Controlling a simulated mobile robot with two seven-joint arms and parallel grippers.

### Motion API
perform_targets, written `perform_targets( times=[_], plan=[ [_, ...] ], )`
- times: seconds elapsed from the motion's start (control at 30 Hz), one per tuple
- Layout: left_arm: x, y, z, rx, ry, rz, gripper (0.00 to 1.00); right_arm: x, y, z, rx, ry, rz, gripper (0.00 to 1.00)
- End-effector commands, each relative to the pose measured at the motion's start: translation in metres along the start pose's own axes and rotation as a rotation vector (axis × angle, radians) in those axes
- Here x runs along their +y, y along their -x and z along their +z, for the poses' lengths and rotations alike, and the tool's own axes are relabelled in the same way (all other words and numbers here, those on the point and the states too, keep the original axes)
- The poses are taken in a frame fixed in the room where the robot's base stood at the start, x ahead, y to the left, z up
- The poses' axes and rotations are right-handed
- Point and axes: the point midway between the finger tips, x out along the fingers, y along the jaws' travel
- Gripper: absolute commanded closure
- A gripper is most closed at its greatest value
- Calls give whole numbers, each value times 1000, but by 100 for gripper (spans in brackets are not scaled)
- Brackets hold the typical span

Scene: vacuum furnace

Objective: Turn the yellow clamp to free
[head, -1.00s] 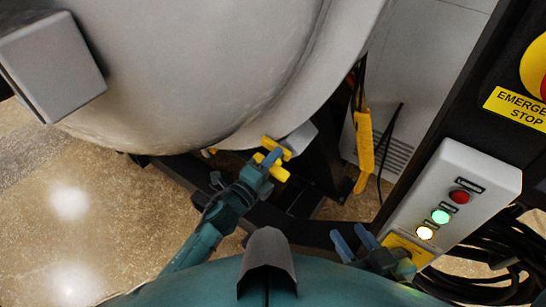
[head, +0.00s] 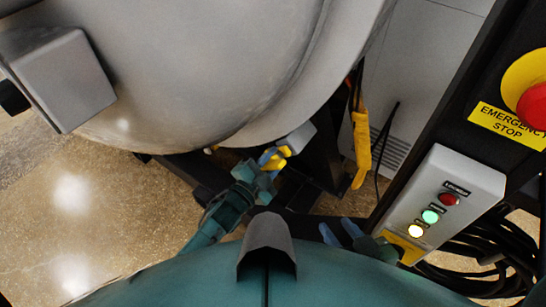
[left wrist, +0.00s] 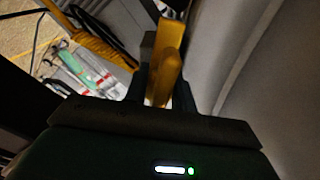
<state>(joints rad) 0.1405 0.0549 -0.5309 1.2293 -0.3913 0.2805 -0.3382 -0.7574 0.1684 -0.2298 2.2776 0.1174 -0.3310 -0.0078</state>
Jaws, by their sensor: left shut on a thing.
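The yellow clamp (head: 284,151) sits low at the rim of the big grey furnace vessel (head: 200,70), beside a small grey block. My left gripper (head: 268,158) is at the clamp and partly covers it in the head view. In the left wrist view the yellow clamp (left wrist: 167,70) stands between the two dark fingers, which are shut on it. My right gripper (head: 340,232) is at the bottom right of the head view, its two blue fingers apart and nothing seen between them.
A control box (head: 440,200) with lit buttons and a red emergency stop (head: 535,105) stand at the right. Dark frame beams lie below the vessel. Floor at the left is clear.

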Motion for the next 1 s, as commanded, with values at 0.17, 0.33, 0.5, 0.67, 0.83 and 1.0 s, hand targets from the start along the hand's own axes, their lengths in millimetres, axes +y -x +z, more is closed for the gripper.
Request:
perform_targets(
  times=[0.17,0.33,0.5,0.67,0.83,1.0],
  plan=[
    [0,1,0,-2,85,1,97,-2,-3,0,-7,0,-5,64],
    [1,1,1,-1,131,2,97,-2,-3,1,-16,-2,-7,64],
    [2,1,1,-1,151,2,97,-2,-3,1,-19,-3,-8,64],
    [2,1,1,-2,156,2,97,-2,-3,1,-19,-3,-8,64],
    [2,1,1,-2,156,1,97,-2,-3,1,-18,-2,-7,64],
    [2,1,1,-2,155,1,65,-2,-3,1,-16,-2,-6,64]
  ],
)
